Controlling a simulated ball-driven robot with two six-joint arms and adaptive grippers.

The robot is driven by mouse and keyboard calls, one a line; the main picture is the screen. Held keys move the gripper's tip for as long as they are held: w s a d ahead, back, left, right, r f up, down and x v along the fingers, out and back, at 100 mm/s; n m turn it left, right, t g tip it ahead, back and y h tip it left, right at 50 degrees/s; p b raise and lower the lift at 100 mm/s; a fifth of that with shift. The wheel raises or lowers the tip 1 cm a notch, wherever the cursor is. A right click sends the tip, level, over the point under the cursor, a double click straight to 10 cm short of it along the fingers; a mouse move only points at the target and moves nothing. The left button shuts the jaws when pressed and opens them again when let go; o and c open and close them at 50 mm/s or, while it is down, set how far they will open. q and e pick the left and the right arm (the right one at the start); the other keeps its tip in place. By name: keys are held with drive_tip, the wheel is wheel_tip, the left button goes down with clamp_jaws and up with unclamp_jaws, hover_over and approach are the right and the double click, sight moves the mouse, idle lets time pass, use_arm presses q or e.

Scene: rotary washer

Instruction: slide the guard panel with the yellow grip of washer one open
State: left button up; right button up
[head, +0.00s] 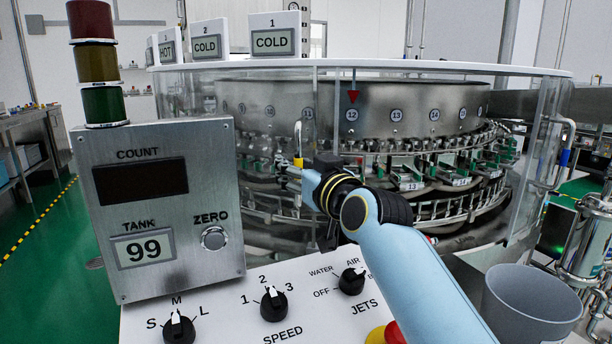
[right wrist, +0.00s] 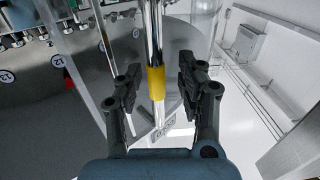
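The yellow grip (head: 298,162) sits on an upright metal handle bar at the front of the washer's clear guard panel (head: 262,105). In the right wrist view the yellow grip (right wrist: 156,82) stands between the fingers of my right gripper (right wrist: 158,95). Those fingers are apart, with a gap on both sides of the bar, and seem not to touch it. In the head view my right gripper (head: 290,173) is at the grip, its arm reaching in from the lower right. My left gripper is not in view.
A control box (head: 158,215) with a light stack stands left of the grip. A panel with knobs (head: 285,300) and a red button lies below my arm. A blue-grip handle (head: 564,157) and a grey bin (head: 530,305) are at the right.

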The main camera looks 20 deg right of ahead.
drive_tip(key=s+d, duration=0.1)
drive_tip(key=s, duration=1)
drive_tip(key=shift+s+d, duration=0.2)
drive_tip(key=shift+d, duration=0.1)
drive_tip(key=shift+f, duration=0.1)
